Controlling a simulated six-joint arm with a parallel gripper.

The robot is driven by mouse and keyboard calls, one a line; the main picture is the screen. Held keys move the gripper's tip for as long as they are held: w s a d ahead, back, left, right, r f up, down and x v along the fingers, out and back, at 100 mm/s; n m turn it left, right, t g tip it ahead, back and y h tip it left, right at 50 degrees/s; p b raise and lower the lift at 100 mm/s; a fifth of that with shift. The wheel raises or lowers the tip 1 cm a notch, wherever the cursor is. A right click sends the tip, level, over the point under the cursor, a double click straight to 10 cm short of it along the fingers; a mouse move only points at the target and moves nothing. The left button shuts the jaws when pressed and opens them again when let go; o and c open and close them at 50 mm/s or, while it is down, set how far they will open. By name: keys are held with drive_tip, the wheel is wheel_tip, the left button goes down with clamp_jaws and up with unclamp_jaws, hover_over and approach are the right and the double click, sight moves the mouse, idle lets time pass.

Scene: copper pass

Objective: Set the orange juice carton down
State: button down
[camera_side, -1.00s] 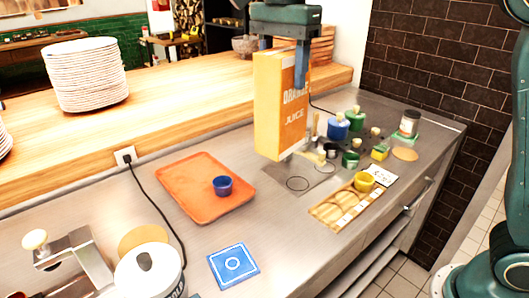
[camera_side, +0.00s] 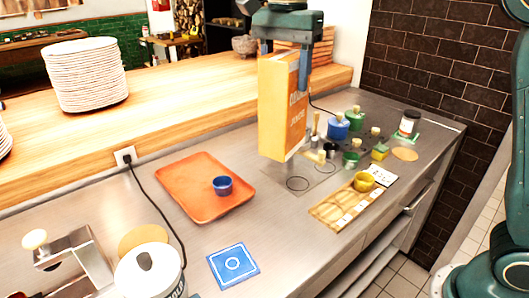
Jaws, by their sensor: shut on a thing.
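The orange juice carton (camera_side: 279,110) is a tall orange box with white lettering, held upright. My gripper (camera_side: 284,62) comes down from above and is shut on the upper part of the carton, one finger on each side. The carton appears to be just above or at the steel counter (camera_side: 262,225), in front of the wooden ledge; I cannot tell whether its bottom touches. A grey mat with circle outlines (camera_side: 297,184) lies by its base.
An orange tray (camera_side: 190,205) with a blue cup (camera_side: 222,185) lies to the left. A blue mat (camera_side: 233,265) lies in front.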

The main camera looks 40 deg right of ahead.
drive_tip(key=w+d+f+n, duration=0.2)
drive_tip(key=d+f+n, duration=0.6)
drive_tip(key=d+n, duration=0.3)
drive_tip(key=shift+f+n, duration=0.2)
drive_tip(key=shift+n, duration=1.6)
drive_tip(key=shift+w+a+r, duration=0.15)
drive_tip(key=w+a+r+m, duration=0.2)
drive_tip(key=a+r+m, duration=0.2)
drive_tip(key=a+r, duration=0.4)
drive_tip(key=shift+r+m, duration=0.3)
drive_tip(key=shift+r, duration=0.45)
drive_tip(key=shift+w+d+f, duration=0.1)
drive_tip(key=shift+f, duration=0.05)
